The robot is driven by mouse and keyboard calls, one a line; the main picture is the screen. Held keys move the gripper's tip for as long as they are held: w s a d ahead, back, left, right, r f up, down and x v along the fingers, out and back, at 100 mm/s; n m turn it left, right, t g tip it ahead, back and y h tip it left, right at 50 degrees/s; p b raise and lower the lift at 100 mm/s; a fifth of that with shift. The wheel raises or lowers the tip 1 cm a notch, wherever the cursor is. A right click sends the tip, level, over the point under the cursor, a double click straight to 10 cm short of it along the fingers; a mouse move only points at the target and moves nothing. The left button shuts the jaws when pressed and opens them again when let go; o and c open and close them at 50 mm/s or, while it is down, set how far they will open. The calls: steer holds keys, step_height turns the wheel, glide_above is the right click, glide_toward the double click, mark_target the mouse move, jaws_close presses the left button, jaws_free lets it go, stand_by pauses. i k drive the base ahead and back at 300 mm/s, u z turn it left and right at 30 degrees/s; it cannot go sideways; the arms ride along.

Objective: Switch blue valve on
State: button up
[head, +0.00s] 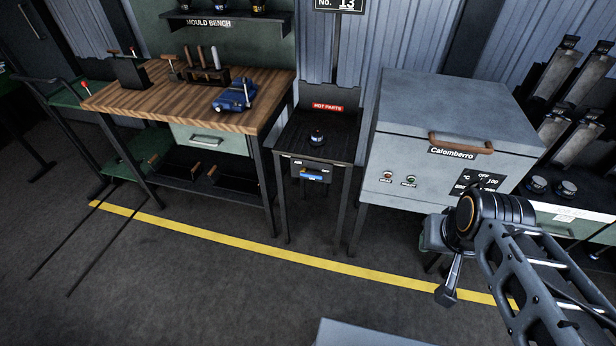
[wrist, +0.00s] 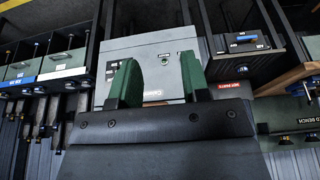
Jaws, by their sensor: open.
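The blue valve (head: 313,177) is a small blue lever on a dark box under the front of the small black stand. Its lever lies about level across the box, between small white labels too small to read surely. It also shows in the wrist view (wrist: 246,38), upper right, where the scene is upside down. My gripper (wrist: 157,75) shows in the wrist view as two green fingers, spread apart with nothing between them. The fingers stand in front of the grey oven, to the left of the valve and apart from it. In the head view my arm is at the right.
The black stand (head: 330,139) bears a small dark round part and a red "HOT PARTS" sign. The grey Calomberro oven (head: 430,110) stands to its right. A wooden mould bench (head: 150,97) with a blue vise stands left. Open floor lies in front, crossed by a yellow line.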

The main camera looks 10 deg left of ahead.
mark_target(303, 172)
steer(key=u, duration=2.45)
steer(key=i, duration=1.15)
steer(key=z, duration=2.05)
